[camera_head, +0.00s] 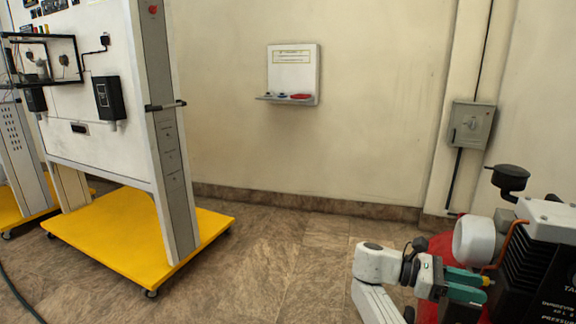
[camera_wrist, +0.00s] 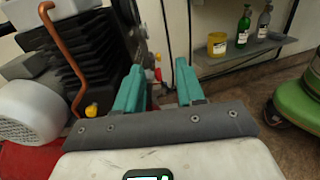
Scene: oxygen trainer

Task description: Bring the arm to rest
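My gripper (camera_head: 466,285) is at the lower right of the head view, at the end of my white arm, close in front of the compressor. In the wrist view its two teal fingers (camera_wrist: 158,88) stand apart with a clear gap between them. Nothing is held between the fingers. The compressor (camera_head: 527,253) has a black finned block, a white cylinder and a copper pipe. In the wrist view it fills the left side (camera_wrist: 85,62), beside the left finger. I cannot tell whether the gripper touches it.
A white trainer panel (camera_head: 105,152) stands on a yellow wheeled base (camera_head: 115,235) at left. A small wall shelf (camera_head: 290,98) and a grey switch box (camera_head: 471,125) are on the wall. The wrist view shows a shelf with bottles (camera_wrist: 240,55) and a green object (camera_wrist: 300,100). The middle floor is clear.

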